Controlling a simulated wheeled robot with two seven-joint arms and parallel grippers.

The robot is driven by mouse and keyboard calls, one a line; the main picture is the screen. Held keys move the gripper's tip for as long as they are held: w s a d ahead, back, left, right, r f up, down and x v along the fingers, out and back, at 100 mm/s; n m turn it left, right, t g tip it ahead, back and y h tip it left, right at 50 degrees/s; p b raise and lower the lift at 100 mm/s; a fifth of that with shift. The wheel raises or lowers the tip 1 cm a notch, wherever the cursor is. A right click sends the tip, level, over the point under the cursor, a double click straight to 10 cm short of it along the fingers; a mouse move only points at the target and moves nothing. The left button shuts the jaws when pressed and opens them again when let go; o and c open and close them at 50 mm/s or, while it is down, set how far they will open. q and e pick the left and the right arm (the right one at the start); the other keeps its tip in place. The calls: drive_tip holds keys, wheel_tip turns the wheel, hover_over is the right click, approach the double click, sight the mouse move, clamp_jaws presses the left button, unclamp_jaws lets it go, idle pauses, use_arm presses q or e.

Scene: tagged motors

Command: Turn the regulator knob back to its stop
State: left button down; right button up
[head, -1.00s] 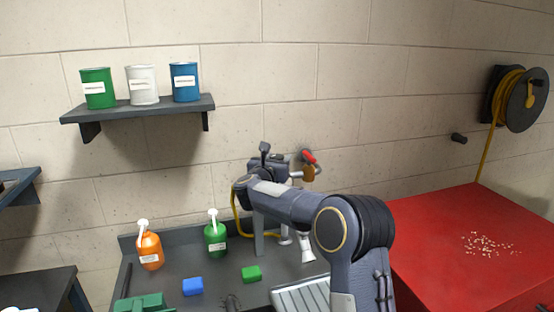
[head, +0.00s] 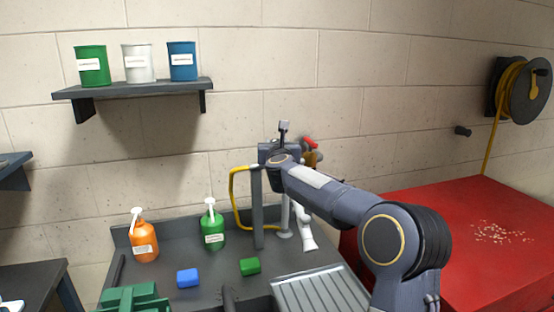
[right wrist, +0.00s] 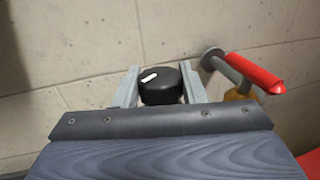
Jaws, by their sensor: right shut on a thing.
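The regulator knob (right wrist: 160,86) is black with a white mark on its face. In the right wrist view it sits between the two grey fingers of my right gripper (right wrist: 158,88), which touch its sides. In the head view my right gripper (head: 282,153) is near the wall, above the back of the bench. My own gripper and wrist hide the knob and most of the regulator there. My left gripper is not in view.
A red-handled valve (head: 311,143) is close right of my right gripper; its red lever (right wrist: 257,74) shows in the wrist view. A yellow hose (head: 234,195) hangs below. Bottles (head: 144,242), small blocks (head: 188,278) and a ribbed tray (head: 320,290) are on the bench. A red cabinet (head: 440,220) stands right.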

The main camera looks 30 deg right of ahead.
drive_tip(key=n+y+b, duration=0.1)
drive_tip(key=y, duration=0.1)
drive_tip(key=n+t+y+b, duration=0.1)
drive_tip(key=y, duration=0.1)
drive_tip(key=shift+d+f+n+t, duration=0.2)
drive_tip(key=shift+n+t, duration=0.1)
drive_tip(key=shift+n, duration=0.1)
drive_tip(key=y, duration=0.1)
drive_tip(key=n+y, duration=0.1)
drive_tip(key=shift+a+r+n+y, duration=0.1)
drive_tip(key=shift+r+n+y, duration=0.1)
drive_tip(key=shift+n+y, duration=0.1)
drive_tip(key=n+y+p, duration=0.1)
drive_tip(key=n+y, duration=0.1)
drive_tip(key=y, duration=0.2)
drive_tip(key=shift+r+n, duration=0.1)
drive_tip(key=shift+n, duration=0.2)
use_arm(q)
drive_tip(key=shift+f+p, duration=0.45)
drive_tip(key=shift+p, duration=0.15)
use_arm(e)
drive_tip(key=shift+a+n+y, duration=0.1)
drive_tip(key=shift+n+y, duration=0.4)
drive_tip(key=shift+y, duration=0.3)
drive_tip(key=o, duration=1)
drive_tip(key=shift+c, duration=0.2)
drive_tip(key=shift+s, duration=0.1)
